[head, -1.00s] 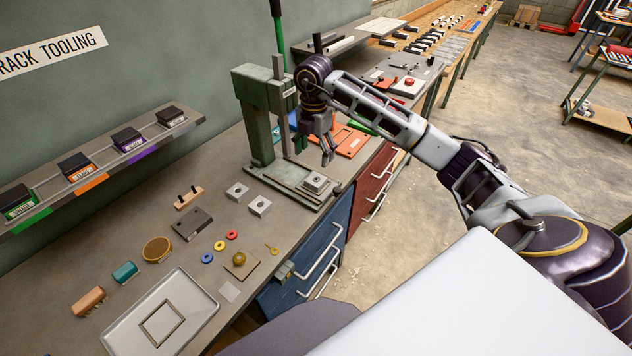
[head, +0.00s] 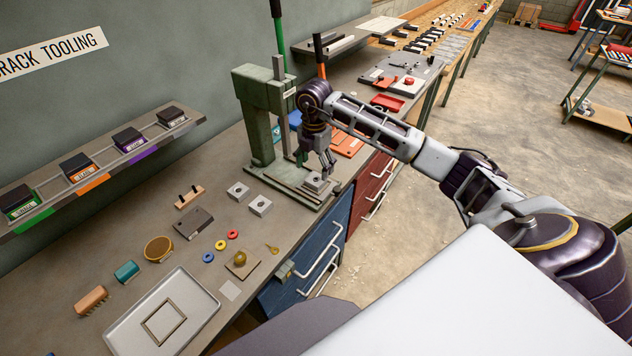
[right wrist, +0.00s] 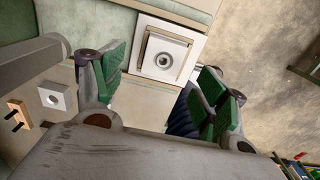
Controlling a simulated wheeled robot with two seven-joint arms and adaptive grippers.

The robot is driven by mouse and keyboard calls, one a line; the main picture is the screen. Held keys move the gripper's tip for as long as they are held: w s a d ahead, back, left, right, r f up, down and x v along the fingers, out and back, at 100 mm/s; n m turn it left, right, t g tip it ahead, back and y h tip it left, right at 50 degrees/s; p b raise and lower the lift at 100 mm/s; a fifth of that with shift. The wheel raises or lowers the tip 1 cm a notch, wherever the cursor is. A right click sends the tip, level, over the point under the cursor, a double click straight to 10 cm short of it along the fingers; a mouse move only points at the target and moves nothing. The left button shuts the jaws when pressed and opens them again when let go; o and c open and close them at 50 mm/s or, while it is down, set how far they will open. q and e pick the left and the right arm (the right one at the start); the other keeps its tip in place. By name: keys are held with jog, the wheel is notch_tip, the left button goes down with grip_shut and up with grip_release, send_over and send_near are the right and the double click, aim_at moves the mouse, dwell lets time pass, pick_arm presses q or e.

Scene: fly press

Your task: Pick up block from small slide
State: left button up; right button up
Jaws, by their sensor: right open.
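The block (head: 316,183) is a small light-grey square piece on the small slide (head: 296,189) at the foot of the green fly press (head: 262,115). In the right wrist view the block (right wrist: 163,57) shows from above, with a round hole in its middle. My right gripper (head: 325,168) is just above the block in the head view. Its green-padded fingers (right wrist: 160,90) are spread apart in the wrist view, with nothing between them, and the block lies beyond their tips. My left gripper is not in view.
Two similar grey blocks (head: 260,205) (head: 238,191) lie on the bench left of the press. The press column and ram stand close beside my right gripper. A tray (head: 200,289), coloured rings and a tool rack (head: 100,170) are further left.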

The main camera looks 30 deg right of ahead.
aim_at(316, 178)
jog(key=shift+s+d+f+p, duration=0.1)
jog(key=shift+f+p, duration=0.15)
jog(key=shift+f, duration=0.45)
jog(key=shift+s+d+f+p, duration=0.1)
jog(key=shift+f+p, duration=0.15)
jog(key=shift+f, duration=1.45)
jog(key=shift+c, duration=0.5)
jog(key=c, duration=1.1)
jog(key=shift+r, duration=0.2)
jog(key=shift+r+b, duration=0.7)
jog(key=shift+r, duration=4.15)
